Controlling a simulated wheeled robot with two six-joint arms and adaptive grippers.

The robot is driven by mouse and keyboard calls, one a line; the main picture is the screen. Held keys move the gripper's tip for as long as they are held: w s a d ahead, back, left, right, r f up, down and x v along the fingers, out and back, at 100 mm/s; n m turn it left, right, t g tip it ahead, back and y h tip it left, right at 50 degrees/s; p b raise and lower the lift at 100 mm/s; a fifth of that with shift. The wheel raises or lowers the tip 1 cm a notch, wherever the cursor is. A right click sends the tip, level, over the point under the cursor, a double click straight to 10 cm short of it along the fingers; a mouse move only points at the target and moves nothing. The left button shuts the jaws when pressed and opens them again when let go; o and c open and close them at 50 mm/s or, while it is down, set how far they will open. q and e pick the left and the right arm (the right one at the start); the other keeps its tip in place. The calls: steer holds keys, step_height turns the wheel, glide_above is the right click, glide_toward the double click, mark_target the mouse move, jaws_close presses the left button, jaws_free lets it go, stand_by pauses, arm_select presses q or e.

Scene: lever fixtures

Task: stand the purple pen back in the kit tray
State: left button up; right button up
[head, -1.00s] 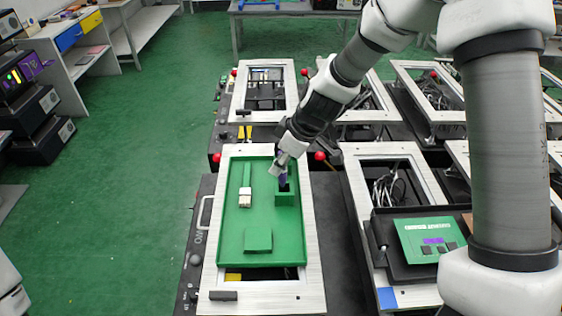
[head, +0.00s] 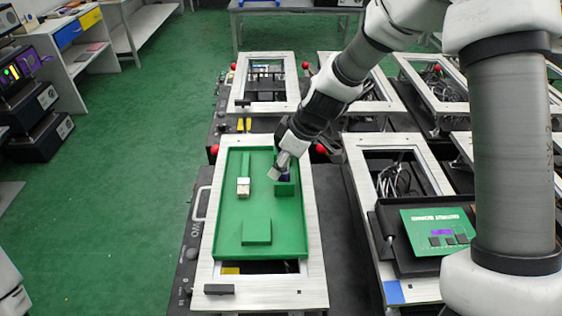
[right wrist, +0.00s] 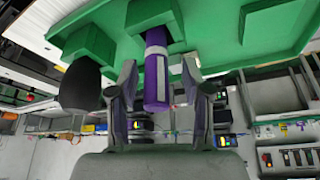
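The purple pen (right wrist: 157,75) stands with one end in the square green holder (right wrist: 155,15) of the kit tray, as the right wrist view shows. In the head view the pen (head: 285,178) is mostly hidden by my gripper. The green kit tray (head: 228,228) lies in a metal frame, with the holder (head: 287,188) at its right side. My right gripper (head: 278,170) is over the holder. In the wrist view its two fingers (right wrist: 157,88) are spread on either side of the pen, with small gaps showing.
The tray also has a raised green block (head: 257,230) and a green slot part with a pale block (head: 243,187). A dark rounded object (right wrist: 80,87) is left of the fingers. A black tray with a green board (head: 437,232) is at the right.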

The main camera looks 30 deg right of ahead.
steer(key=shift+d+r, duration=0.1)
steer(key=shift+r, duration=0.05)
steer(key=v, duration=1.1)
steer(key=shift+r, duration=0.35)
